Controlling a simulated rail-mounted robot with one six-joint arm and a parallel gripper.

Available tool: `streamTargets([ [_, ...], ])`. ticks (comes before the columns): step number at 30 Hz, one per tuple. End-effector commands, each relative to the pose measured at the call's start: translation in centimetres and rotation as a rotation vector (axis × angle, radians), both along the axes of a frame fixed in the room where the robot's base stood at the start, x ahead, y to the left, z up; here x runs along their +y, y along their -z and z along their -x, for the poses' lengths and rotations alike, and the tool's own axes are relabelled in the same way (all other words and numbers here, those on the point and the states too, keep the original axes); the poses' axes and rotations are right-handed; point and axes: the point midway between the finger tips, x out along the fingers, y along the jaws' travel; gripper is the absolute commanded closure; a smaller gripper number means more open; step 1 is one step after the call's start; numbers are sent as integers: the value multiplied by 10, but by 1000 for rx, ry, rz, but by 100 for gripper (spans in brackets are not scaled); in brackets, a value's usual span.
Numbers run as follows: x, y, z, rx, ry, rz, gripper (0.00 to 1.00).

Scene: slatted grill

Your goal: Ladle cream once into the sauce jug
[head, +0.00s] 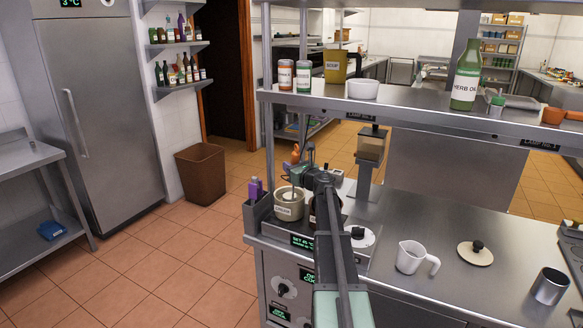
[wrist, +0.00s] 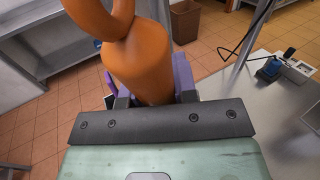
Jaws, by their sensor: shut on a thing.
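The cream pot (head: 290,208), pale and labelled, sits in the warmer at the left end of the counter. A ladle with an orange handle (head: 296,153) stands above it. Its lower end appears to be in the pot, but my arm and the pot rim make this hard to tell. My gripper (head: 303,168) is shut on the orange handle, which fills the middle of the wrist view (wrist: 142,62). The white sauce jug (head: 411,257) stands upright on the counter to the right, its handle toward the right. My gripper is well to its left. The jug's inside is not clear.
A dark second pot (head: 318,213) sits beside the cream pot, partly hidden by my arm. Lids lie on the counter (head: 362,237) and right of the jug (head: 475,253). A steel cup (head: 549,286) stands farther right. A loaded shelf (head: 410,108) overhangs the counter.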

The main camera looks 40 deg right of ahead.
Motion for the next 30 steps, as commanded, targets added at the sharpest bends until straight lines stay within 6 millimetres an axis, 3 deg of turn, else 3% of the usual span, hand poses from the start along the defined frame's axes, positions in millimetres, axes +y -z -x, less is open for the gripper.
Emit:
streamTargets([
  [30, 0, -74, 0, 0, 0, 0, 100],
])
